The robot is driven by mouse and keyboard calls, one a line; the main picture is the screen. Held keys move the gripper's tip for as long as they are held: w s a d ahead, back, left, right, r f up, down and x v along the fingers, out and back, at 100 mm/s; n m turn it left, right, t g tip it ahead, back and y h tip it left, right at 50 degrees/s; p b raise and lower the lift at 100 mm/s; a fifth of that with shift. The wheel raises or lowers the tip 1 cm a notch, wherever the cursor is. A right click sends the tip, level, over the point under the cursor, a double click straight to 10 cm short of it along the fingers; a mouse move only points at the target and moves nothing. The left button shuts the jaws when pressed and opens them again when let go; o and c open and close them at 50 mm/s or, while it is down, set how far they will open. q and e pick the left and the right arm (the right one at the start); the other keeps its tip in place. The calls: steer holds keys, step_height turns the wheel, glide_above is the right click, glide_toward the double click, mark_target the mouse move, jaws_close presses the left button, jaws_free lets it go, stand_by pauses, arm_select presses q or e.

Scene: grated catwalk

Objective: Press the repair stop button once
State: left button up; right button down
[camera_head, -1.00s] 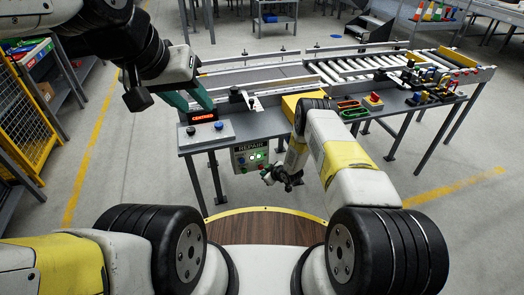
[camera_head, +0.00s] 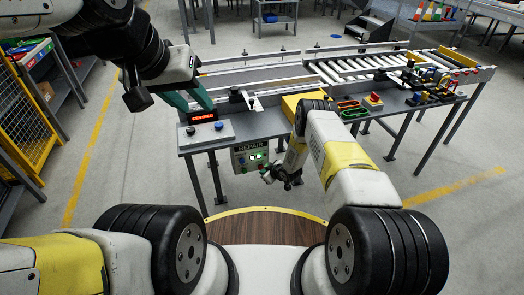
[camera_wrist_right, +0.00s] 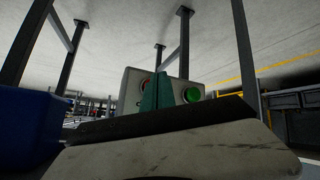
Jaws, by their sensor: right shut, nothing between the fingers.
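The repair box (camera_head: 250,156) hangs under the front edge of the conveyor table, with a REPAIR label and green lit marks in the head view. My right gripper (camera_head: 266,177) is shut and empty. Its teal fingertips (camera_wrist_right: 157,92) stand before the box, between the buttons and partly over the red one. Contact cannot be judged. My left gripper (camera_head: 202,98) is by the left table end; its jaw opening is unclear.
A control box with a red CENTRED display (camera_head: 204,115) sits on the table's left end. A yellow box with a red button (camera_head: 373,99) and green and red trays stand further right. Table legs flank the repair box. A blue object (camera_wrist_right: 30,130) fills the wrist view's left edge.

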steer(key=shift+w+a, duration=0.25)
steer(key=shift+w, duration=0.55)
stand_by(0.9)
steer(key=shift+s+d, duration=0.2)
steer(key=shift+s, duration=0.4)
steer(key=shift+s+d, duration=0.2)
steer(key=shift+s, duration=0.35)
steer(key=shift+s+d, duration=0.25)
steer(key=shift+s, duration=0.55)
steer(key=shift+s+d, duration=0.3)
steer(key=shift+s, duration=0.5)
steer(key=shift+s+d, duration=0.25)
steer(key=shift+s, duration=0.55)
